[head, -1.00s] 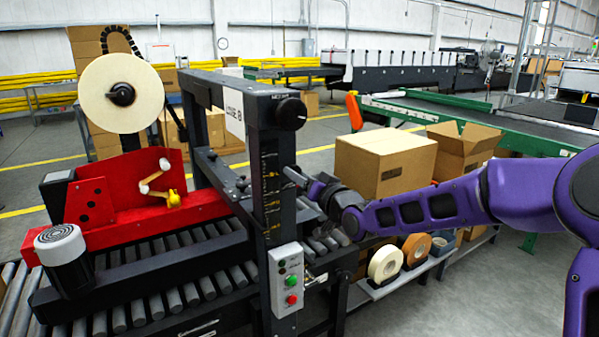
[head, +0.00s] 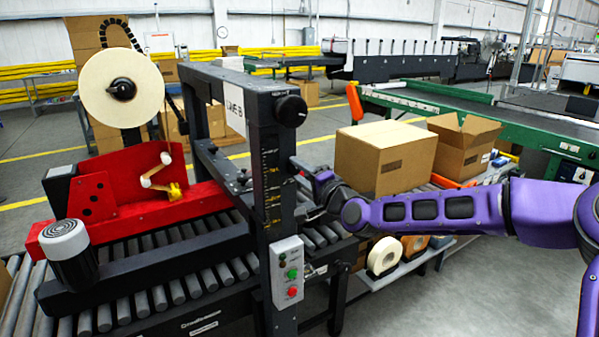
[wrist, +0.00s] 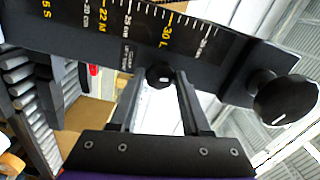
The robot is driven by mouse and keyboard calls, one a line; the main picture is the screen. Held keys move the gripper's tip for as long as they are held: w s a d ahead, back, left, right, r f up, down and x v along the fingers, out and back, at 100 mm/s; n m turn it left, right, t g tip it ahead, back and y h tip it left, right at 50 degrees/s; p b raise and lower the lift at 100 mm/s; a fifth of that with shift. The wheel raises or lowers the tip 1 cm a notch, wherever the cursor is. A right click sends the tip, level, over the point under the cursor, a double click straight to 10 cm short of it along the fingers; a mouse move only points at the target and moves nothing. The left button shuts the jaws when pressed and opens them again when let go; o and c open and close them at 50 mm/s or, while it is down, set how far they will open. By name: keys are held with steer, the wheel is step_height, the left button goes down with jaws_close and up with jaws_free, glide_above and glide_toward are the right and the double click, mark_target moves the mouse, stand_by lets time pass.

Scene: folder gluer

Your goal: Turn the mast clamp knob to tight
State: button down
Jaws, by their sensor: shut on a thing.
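The small black clamp knob (wrist: 160,76) sits on the face of the dark mast beside its printed scale in the wrist view. My gripper (wrist: 159,92) has its two fingers on either side of this knob, shut on it at the fingertips. In the head view my gripper (head: 299,166) reaches the right side of the upright mast (head: 268,190) from the right. The clamp knob cannot be made out there. No tight or loose marking is readable.
A larger black knob (head: 291,111) is at the mast top; it also shows in the wrist view (wrist: 285,100). A control box (head: 287,272) with green and red buttons hangs low on the mast. Cardboard boxes (head: 385,158) stand behind my arm. Rollers run below.

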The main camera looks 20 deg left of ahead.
steer(key=shift+m, duration=1)
steer(key=shift+c, duration=1.9)
jaws_free()
steer(key=v, duration=1.7)
steer(key=shift+d+p, duration=0.2)
steer(key=shift+p, duration=0.15)
steer(key=shift+s, duration=0.15)
